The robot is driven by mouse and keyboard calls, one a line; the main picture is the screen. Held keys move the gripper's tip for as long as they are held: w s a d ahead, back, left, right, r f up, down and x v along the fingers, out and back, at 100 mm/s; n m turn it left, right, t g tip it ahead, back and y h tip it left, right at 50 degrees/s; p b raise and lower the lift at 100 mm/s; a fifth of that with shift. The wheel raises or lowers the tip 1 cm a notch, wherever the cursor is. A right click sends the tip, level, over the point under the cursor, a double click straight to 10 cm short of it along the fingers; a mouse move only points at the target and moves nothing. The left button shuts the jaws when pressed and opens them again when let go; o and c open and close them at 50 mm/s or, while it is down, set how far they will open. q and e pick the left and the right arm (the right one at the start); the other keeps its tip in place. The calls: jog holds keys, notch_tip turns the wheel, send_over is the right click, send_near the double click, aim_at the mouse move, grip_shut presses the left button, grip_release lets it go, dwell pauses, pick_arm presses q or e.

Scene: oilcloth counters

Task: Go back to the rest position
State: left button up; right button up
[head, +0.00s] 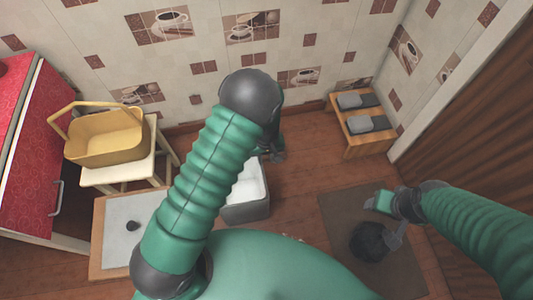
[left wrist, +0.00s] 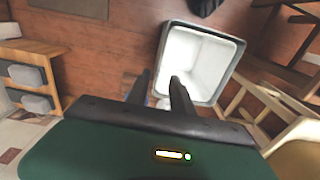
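My left arm rises from the left in the head view and bends at a dark elbow. Its gripper (head: 274,155) is small and partly hidden behind the arm. In the left wrist view the two dark fingers of the left gripper (left wrist: 159,76) stand apart with nothing between them. They are above the floor beside a grey bin with a white inside (left wrist: 198,62). My right gripper (head: 384,201) is low at the right, over a brown mat (head: 345,205). Its fingers are not clear enough to tell their state.
The grey bin (head: 258,210) is partly behind my left arm. A yellow basket (head: 108,145) stands on a pale stool (head: 110,175) by a red cabinet (head: 55,150). A wooden rack (head: 372,145) with grey items stands at the back right. A dark round object (head: 369,241) is on the mat.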

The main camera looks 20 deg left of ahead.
pick_arm(q)
jog(key=s+a+r+m+t+p, duration=0.1)
jog(key=s+a+r+m, duration=0.15)
jog(key=s+r, duration=0.65)
jog(key=s+a+r+m+t, duration=0.15)
jog(key=s+r+m, duration=0.25)
jog(key=r, duration=0.9)
jog(key=w+p+v, duration=0.2)
jog(key=p+v, duration=0.7)
jog(key=p, duration=0.1)
jog(key=w+r+p+v, duration=0.1)
jog(key=w+p+v, duration=0.1)
jog(key=p+v, duration=0.7)
jog(key=shift+r+p, duration=0.35)
jog(key=shift+p, duration=0.25)
pick_arm(e)
jog(key=w+v, duration=0.2)
jog(key=v, duration=0.8)
jog(key=w+r+v, duration=0.1)
jog(key=w+v, duration=0.1)
jog(key=v, duration=0.9)
jog(key=shift+w+a, duration=0.2)
jog(key=shift+w, duration=0.1)
